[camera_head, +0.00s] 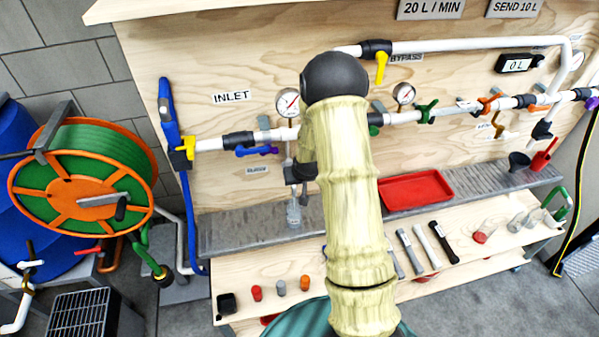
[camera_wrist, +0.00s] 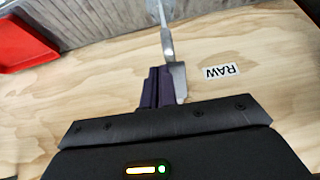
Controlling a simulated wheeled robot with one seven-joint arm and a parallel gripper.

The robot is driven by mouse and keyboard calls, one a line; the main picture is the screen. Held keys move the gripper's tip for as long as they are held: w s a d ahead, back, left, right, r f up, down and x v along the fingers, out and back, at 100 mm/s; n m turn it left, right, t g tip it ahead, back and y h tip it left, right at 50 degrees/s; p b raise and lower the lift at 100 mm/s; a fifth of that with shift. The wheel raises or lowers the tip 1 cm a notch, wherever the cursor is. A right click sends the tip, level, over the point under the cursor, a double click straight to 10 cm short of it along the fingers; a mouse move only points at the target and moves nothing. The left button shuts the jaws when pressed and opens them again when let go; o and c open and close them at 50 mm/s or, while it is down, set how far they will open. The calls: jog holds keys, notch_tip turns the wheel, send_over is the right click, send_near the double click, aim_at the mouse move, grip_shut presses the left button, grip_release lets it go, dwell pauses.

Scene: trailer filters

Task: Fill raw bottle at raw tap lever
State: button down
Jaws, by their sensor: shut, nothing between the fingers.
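My gripper (camera_wrist: 160,88) shows in the wrist view with its dark purple fingers together and nothing between them. A thin grey metal tap part (camera_wrist: 168,45) comes down right beside the fingertips; I cannot tell whether they touch, or which piece is the lever. The RAW label (camera_wrist: 221,71) is upside down on the wood to the right. In the head view a clear bottle (camera_head: 293,213) stands upright on the grey drip shelf, left of my arm and below the tap area. It is partly seen at the wrist view's top edge. My arm hides most of the tap in the head view.
A red tray (camera_head: 415,190) lies on the grey shelf (camera_head: 245,233) right of my arm. Gauges, pipes and a blue-purple lever (camera_head: 256,150) line the wooden panel. Several small caps and tools lie on the lower bench. A green hose reel (camera_head: 85,180) stands left.

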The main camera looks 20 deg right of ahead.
jog(key=shift+r, duration=0.1)
dwell(0.4)
jog(key=shift+r+p, duration=0.5)
jog(key=shift+r, duration=0.3)
jog(key=s+r, duration=0.3)
jog(key=r, duration=1)
jog(key=shift+s+a, duration=0.15)
jog(key=shift+a, duration=0.2)
jog(key=shift+s+d+r, duration=0.1)
jog(key=shift+s, duration=0.05)
jog(key=s+a+r+g, duration=0.1)
jog(key=s+a, duration=0.2)
jog(key=s, duration=0.3)
jog(key=s+a+r+n+g, duration=0.1)
jog(key=s+a, duration=0.3)
jog(key=s, duration=0.3)
jog(key=s+a+r+g+y, duration=0.1)
jog(key=s+a, duration=0.2)
jog(key=s, duration=0.4)
jog(key=shift+a+n, duration=0.3)
jog(key=shift+n, duration=0.1)
